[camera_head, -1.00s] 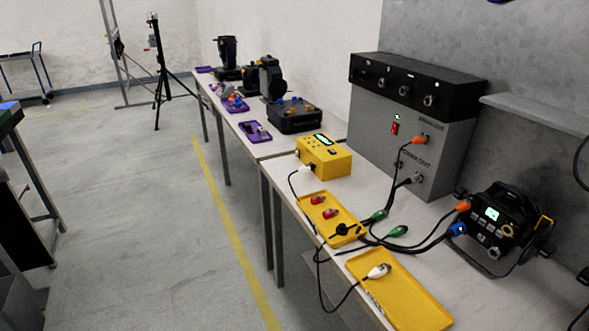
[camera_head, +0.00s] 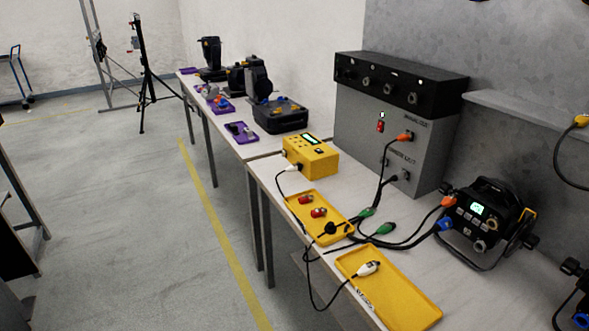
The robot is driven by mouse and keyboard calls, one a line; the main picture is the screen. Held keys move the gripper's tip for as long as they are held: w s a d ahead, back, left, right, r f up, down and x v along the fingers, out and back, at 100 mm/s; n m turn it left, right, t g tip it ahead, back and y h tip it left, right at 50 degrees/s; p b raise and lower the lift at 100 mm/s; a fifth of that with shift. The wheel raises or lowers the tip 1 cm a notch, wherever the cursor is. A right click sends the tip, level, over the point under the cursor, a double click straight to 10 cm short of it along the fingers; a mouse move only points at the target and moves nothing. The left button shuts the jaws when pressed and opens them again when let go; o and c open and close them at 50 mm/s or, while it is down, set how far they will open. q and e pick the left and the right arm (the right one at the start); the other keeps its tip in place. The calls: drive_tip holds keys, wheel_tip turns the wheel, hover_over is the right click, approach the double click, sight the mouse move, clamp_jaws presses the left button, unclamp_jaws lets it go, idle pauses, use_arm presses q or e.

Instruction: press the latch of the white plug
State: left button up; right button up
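A white plug (camera_head: 368,268) on a black cable lies on the front yellow tray (camera_head: 405,305), near its far left part. Another white plug (camera_head: 279,169) sits at the near left side of the yellow box (camera_head: 311,157), with a black cable running down from it. The latch is too small to make out on either plug. Neither of my grippers is in view.
A second yellow tray (camera_head: 330,236) holds red connectors (camera_head: 318,213). Green connectors (camera_head: 386,228) and black cables lie beside it. A grey cabinet (camera_head: 360,140) and a black unit (camera_head: 485,220) stand behind. Open floor (camera_head: 130,240) lies left of the tables.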

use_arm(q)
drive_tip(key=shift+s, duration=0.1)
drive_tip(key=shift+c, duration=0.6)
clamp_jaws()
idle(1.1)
